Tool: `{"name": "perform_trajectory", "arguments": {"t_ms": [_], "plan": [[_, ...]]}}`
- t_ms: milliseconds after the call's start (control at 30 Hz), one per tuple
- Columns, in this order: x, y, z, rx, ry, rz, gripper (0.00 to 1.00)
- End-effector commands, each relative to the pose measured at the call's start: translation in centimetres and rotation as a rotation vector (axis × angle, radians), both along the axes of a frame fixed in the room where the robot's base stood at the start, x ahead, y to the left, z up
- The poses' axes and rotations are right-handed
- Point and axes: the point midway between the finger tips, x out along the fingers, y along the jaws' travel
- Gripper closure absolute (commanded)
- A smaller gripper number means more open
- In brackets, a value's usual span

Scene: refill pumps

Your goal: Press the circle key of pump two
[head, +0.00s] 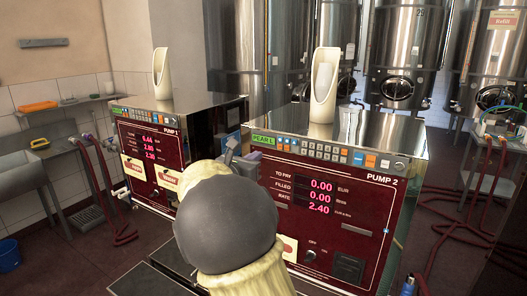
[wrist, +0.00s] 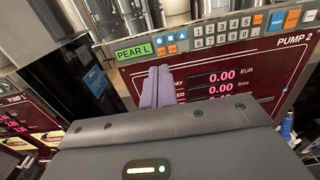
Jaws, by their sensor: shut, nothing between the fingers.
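Pump two (head: 335,235) is a dark red cabinet with a steel top, and it also shows in the wrist view (wrist: 255,68). Its key strip (head: 320,152) runs along the top of the front. In the wrist view a green "PEAR L" label (wrist: 134,53) is at its left end, with small blue symbol keys (wrist: 171,42) beside it and grey number keys (wrist: 222,35) further right. Which blue key bears the circle is too small to tell. My gripper (wrist: 158,72) is shut and empty, its tips appearing just below the blue keys; contact cannot be told. In the head view my arm partly hides it (head: 232,152).
Pump one (head: 150,155) stands to the left, with a dark glossy side panel between the pumps. White holders (head: 325,75) stand on the pump tops. Steel tanks (head: 400,50) are behind. Red hoses (head: 470,200) lie at the right.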

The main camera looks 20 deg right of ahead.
Motion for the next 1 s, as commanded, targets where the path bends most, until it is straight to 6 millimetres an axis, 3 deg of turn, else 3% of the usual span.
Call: {"name": "perform_trajectory", "arguments": {"t_ms": [700, 1000], "plan": [[7.2, -9.4, 0.3, 0.001, 0.002, -0.003, 1.00], [8.1, -10.5, 0.0, 0.002, 0.001, 0.000, 1.00]]}}
